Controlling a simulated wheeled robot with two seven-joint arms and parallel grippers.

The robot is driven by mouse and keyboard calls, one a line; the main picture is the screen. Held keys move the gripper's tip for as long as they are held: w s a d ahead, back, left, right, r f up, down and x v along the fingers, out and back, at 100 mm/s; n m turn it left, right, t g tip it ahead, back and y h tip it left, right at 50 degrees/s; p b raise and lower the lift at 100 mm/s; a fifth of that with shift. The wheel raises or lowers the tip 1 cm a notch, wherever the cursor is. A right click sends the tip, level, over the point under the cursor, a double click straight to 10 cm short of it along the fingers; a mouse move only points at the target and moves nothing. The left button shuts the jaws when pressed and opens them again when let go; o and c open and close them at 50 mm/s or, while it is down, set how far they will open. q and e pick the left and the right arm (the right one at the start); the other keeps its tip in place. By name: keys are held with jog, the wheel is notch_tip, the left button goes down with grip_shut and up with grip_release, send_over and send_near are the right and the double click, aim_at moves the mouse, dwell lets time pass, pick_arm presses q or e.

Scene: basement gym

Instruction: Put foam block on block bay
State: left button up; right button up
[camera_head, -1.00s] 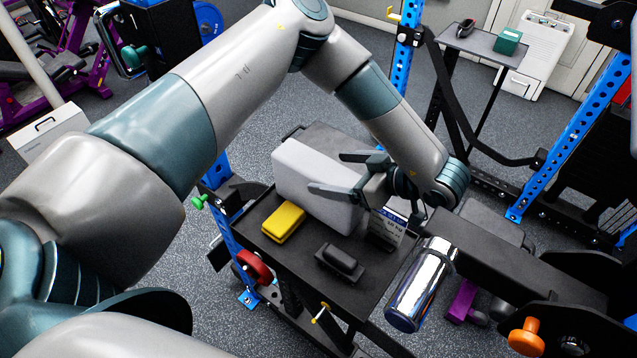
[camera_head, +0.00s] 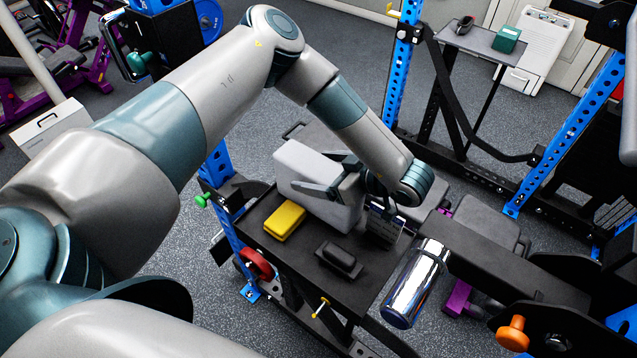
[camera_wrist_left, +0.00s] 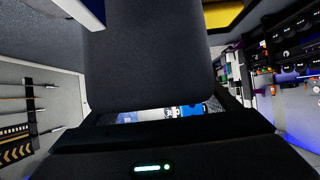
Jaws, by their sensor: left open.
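The foam block is a large pale grey block (camera_head: 308,190) standing on the back part of a black tray (camera_head: 375,285). In the left wrist view a broad dark grey face, likely the block (camera_wrist_left: 148,62), fills the middle. My left gripper (camera_head: 314,171) is open at the block's right end, one finger along its front and the other at its back edge. I cannot tell whether the fingers touch it. The gripper and wrist hide the block's right end. I cannot make out which surface is the block bay. My right gripper is not in view.
A yellow block (camera_head: 285,221) and a black oblong item (camera_head: 339,260) lie on the tray in front of the foam block. A labelled card (camera_head: 384,226) stands by the gripper. A chrome cylinder (camera_head: 414,285) is at right. Blue rack posts (camera_head: 566,135) stand beyond.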

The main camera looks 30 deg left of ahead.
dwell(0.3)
pick_arm(q)
jog(key=c, duration=1.7)
jog(key=shift+r, duration=0.1)
jog(key=shift+r+b, duration=0.35)
jog(key=shift+r, duration=0.4)
jog(key=shift+r+b, duration=1.4)
jog(key=shift+r, duration=2.8)
